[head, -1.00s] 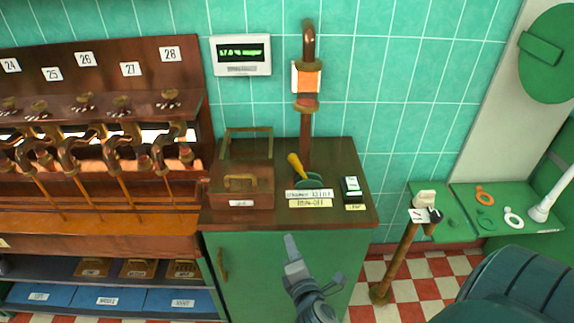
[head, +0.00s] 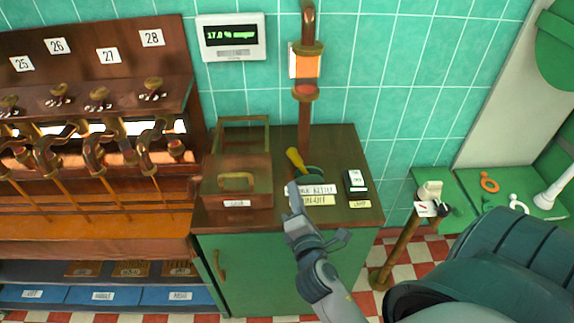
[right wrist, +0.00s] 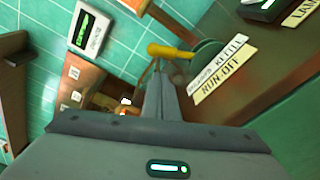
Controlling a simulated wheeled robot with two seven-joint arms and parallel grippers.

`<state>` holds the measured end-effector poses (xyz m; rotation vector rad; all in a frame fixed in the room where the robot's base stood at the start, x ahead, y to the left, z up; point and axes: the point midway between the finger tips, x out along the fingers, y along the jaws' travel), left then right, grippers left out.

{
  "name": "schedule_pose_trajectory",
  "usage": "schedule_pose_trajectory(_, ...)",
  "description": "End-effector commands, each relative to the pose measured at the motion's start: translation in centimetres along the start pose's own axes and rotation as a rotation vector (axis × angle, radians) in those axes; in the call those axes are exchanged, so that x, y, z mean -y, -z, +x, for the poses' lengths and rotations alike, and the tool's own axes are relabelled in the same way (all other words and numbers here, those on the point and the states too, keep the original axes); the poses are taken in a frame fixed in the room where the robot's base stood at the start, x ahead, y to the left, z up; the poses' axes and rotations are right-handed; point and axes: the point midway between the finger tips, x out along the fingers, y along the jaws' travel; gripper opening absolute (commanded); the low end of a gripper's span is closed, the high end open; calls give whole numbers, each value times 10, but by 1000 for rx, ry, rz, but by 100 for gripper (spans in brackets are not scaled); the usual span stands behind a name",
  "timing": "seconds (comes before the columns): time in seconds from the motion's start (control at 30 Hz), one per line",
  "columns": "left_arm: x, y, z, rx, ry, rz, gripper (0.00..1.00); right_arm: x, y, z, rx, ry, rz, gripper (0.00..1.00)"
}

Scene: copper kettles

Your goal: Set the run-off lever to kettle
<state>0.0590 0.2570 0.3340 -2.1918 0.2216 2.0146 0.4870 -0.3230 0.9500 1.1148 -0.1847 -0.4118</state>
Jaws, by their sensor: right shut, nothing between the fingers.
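The run-off lever has a yellow handle (head: 295,160) on a dark green round base (head: 314,173) on the wooden cabinet top; the handle leans up and to the left. In the right wrist view the yellow handle (right wrist: 170,51) lies just beyond my fingertips. A white plate (right wrist: 218,65) at the base has a word reading like KETTLE at its right end, and a RUN-OFF label (right wrist: 224,78) lies below it. My right gripper (head: 294,190) is shut and empty, just in front of the lever, covering the plate's left end; contact cannot be told. My left gripper is out of view.
A copper pipe (head: 305,115) rises behind. A wall display (head: 231,37) hangs above. Copper taps line the left.

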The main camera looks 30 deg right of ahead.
Motion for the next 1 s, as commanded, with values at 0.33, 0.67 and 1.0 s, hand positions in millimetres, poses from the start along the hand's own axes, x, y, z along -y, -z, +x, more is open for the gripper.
schedule_pose_trajectory(0.33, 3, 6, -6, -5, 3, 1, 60, -2, -1, 16, 0, -1, -1, 0)
schedule_pose_trajectory(0.67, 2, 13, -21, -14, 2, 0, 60, -2, -1, 63, 0, 0, 0, 0)
schedule_pose_trajectory(1.0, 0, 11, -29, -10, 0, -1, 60, -1, 0, 98, -1, 0, 0, 0)
